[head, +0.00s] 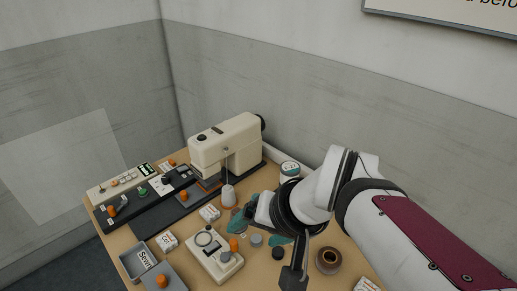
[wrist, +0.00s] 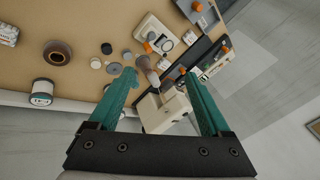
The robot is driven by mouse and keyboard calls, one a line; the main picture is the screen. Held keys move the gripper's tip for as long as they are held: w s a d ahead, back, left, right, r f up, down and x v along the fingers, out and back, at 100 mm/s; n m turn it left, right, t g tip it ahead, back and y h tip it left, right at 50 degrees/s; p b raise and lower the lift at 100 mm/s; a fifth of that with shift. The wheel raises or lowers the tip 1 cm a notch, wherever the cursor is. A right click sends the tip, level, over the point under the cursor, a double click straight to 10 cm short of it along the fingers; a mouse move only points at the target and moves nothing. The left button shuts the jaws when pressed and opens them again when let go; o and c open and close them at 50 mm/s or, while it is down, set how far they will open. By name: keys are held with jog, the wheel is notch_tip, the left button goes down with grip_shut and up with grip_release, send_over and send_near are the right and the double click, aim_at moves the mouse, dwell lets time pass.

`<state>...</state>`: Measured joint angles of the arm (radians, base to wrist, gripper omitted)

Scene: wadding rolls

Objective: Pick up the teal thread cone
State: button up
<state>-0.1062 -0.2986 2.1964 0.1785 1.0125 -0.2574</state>
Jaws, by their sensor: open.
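My gripper (head: 256,229) is open, with its two teal fingers over the middle of the table in the head view. In the wrist view, my gripper (wrist: 157,76) shows its fingers spread wide with nothing held. A round white and teal thing (head: 290,169) stands by the back wall, right of the sewing machine; it also shows at the left of the wrist view (wrist: 42,92), outside the fingers. It may be the teal thread cone, but its shape is unclear. A grey cone (head: 228,195) stands before the machine and appears between the fingers in the wrist view (wrist: 148,68).
A cream sewing machine (head: 222,150) stands at the back. A brown roll (head: 328,261) lies at the right. A white device (head: 214,258), a grey box (head: 138,262), small labelled blocks and several knobs crowd the left and front.

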jog(key=w+a+r+t, duration=0.2)
jog(key=w+a+t, duration=0.1)
jog(key=w, duration=0.6)
jog(key=w+a+r+t, duration=0.1)
jog(key=w+a+t, duration=0.1)
jog(key=w, duration=0.7)
jog(key=m+t+h, duration=0.2)
jog(key=t+h, duration=0.1)
jog(key=h, duration=0.6)
send_over(258, 193)
jog(key=s+a, duration=0.1)
jog(key=s, duration=0.2)
notch_tip(258, 193, down, 9)
jog(key=f, duration=1.8)
jog(key=shift+w, duration=0.3)
jog(key=x, duration=0.5)
jog(key=shift+f, duration=0.2)
jog(key=shift+t, duration=0.3)
grip_shut()
